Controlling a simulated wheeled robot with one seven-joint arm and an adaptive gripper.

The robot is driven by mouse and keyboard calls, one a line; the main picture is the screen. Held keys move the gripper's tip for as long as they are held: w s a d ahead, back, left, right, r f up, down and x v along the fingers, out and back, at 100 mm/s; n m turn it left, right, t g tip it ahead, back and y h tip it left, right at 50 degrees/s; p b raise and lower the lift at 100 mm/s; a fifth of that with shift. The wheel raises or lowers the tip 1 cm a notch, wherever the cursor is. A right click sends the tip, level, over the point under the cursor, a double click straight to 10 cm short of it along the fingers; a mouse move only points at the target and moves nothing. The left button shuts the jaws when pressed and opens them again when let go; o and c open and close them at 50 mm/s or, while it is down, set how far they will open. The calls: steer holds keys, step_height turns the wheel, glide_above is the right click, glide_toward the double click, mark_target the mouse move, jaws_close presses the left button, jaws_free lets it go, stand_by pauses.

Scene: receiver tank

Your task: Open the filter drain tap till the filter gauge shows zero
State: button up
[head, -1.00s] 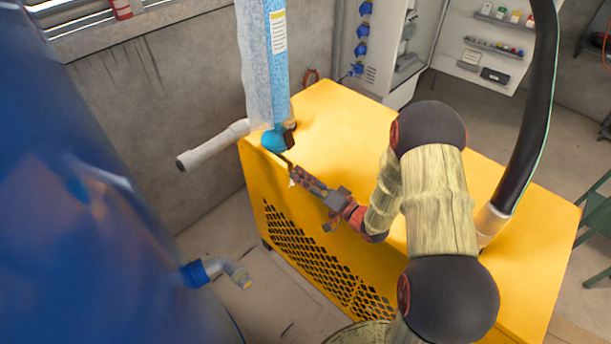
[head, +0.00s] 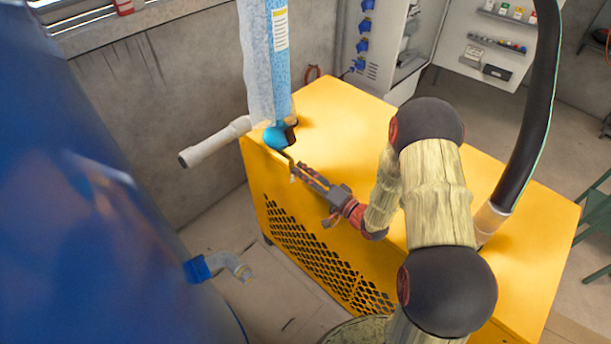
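The filter is a tall light-blue column (head: 280,75) with a label, standing at the back left corner of the yellow cabinet. Its rounded blue bottom (head: 274,138) has a dark part at its right side and a small thin drain tap (head: 288,158) below it. My gripper (head: 297,171) is at the cabinet's upper left edge, its fingertips close to the tap. I cannot tell whether the fingers touch the tap or how far apart they are. No filter gauge face can be read in this view.
The yellow cabinet (head: 350,130) fills the middle, with a black grille on its front. A large blue tank (head: 90,200) stands at left with a pipe elbow (head: 232,264). A grey pipe (head: 213,143) sticks out left of the filter. A black hose (head: 530,120) rises at right.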

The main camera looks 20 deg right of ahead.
steer(key=o, duration=0.5)
steer(key=v, duration=1.2)
steer(key=shift+r, duration=0.15)
